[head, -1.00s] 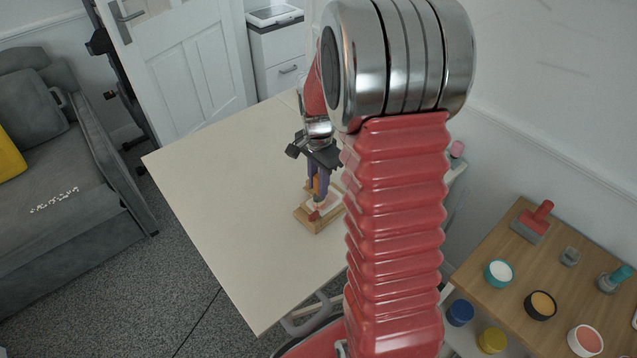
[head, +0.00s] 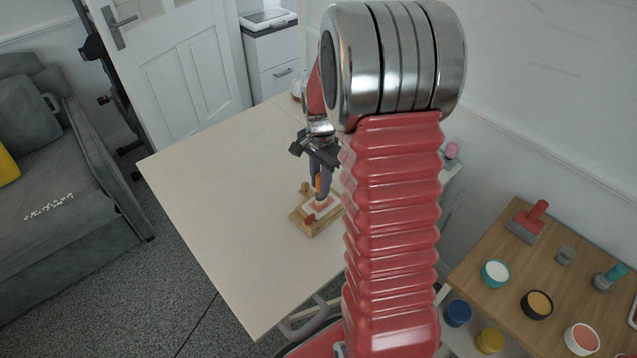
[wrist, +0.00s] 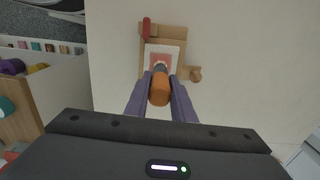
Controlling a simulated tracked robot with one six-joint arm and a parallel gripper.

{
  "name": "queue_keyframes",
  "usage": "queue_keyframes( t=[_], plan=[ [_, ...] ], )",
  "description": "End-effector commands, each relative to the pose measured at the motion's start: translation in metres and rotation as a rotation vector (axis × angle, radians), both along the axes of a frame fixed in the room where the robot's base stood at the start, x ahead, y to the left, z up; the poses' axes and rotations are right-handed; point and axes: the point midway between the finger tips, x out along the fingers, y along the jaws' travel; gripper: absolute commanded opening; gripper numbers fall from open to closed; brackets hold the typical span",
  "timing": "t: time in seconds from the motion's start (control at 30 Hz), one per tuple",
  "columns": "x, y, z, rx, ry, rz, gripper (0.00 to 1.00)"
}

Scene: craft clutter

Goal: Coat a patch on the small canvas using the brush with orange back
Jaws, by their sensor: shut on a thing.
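My gripper (wrist: 161,98) is shut on the brush with the orange back (wrist: 159,90), whose orange end faces the wrist camera. In the head view, my gripper (head: 320,184) points down over the small canvas (head: 333,204), brush between its fingers. The canvas also shows in the wrist view (wrist: 179,48), white with a pinkish-red patch (wrist: 161,60) in its middle. It lies on a wooden holder (head: 312,231) on the table. The brush tip is over the patch's near part, partly hidden; I cannot tell whether it touches.
The holder has a red handle (wrist: 146,28) and a wooden knob (wrist: 195,74) at its sides. The pale table (head: 225,205) is otherwise largely clear. A wooden side table (head: 480,262) at right carries paint pots and a red-handled tool (head: 527,222).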

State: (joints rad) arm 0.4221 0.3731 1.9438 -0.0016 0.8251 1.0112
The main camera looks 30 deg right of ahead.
Motion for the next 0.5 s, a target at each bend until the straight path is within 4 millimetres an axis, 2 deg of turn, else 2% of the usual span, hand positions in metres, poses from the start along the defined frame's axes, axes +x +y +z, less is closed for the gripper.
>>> queue_keyframes(
  t=[0.27, 0.5],
  plan=[
    [0.001, -0.002, 0.000, 0.000, -0.001, 0.000, 0.00],
    [0.003, -0.014, 0.000, -0.001, -0.002, -0.001, 0.00]
  ],
)
